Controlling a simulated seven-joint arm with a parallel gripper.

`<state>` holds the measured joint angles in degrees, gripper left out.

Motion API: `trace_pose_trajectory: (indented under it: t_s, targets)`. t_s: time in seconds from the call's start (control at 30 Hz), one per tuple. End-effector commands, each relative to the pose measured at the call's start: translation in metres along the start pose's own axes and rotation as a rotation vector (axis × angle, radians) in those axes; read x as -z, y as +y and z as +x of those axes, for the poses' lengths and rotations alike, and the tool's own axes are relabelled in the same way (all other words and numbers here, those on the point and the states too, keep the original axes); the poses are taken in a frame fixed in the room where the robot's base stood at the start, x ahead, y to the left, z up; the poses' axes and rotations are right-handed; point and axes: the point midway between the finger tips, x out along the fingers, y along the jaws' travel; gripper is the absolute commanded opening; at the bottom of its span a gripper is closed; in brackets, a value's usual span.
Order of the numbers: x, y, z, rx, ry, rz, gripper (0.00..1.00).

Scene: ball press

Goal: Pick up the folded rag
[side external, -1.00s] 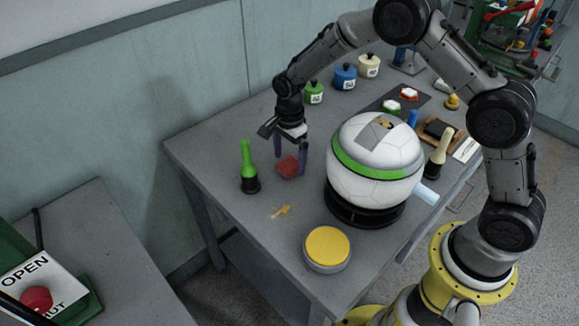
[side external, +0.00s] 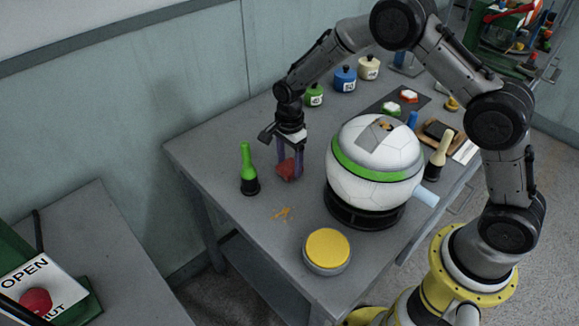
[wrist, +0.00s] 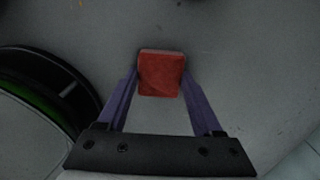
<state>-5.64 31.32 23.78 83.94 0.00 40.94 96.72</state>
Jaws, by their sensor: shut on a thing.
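The folded rag is a small red block-like bundle (side external: 287,170) on the grey table, between the green-handled tool and the ball. It also shows in the wrist view (wrist: 161,74), at the fingertips. My gripper (side external: 290,165) points down at it, with its two purple fingers on either side. The gripper (wrist: 160,88) is shut on the rag, with a fingertip against each side. I cannot tell whether the rag is clear of the table.
A green-handled tool (side external: 248,170) stands to the left of the rag. A white and green ball (side external: 374,160) on a black base stands close on the right. A yellow-topped round tin (side external: 326,249) is nearer the front. An orange smear (side external: 283,213) marks the table.

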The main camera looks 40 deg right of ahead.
Motion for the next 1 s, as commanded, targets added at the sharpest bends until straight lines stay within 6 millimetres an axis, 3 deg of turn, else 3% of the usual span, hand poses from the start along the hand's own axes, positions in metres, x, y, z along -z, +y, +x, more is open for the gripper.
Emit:
trace_pose_trajectory:
  t_s: [0.17, 0.6, 0.77, 1.0]
  targets:
    - [0.0, -0.001, -0.01, 0.002, 0.0, 0.0, 0.14]
    - [0.0, -0.001, -0.086, 0.003, 0.0, 0.0, 0.14]
    - [0.0, 0.0, -0.099, 0.001, 0.0, 0.0, 0.14]
    - [0.0, 0.0, -0.101, 0.0, 0.0, 0.0, 0.14]
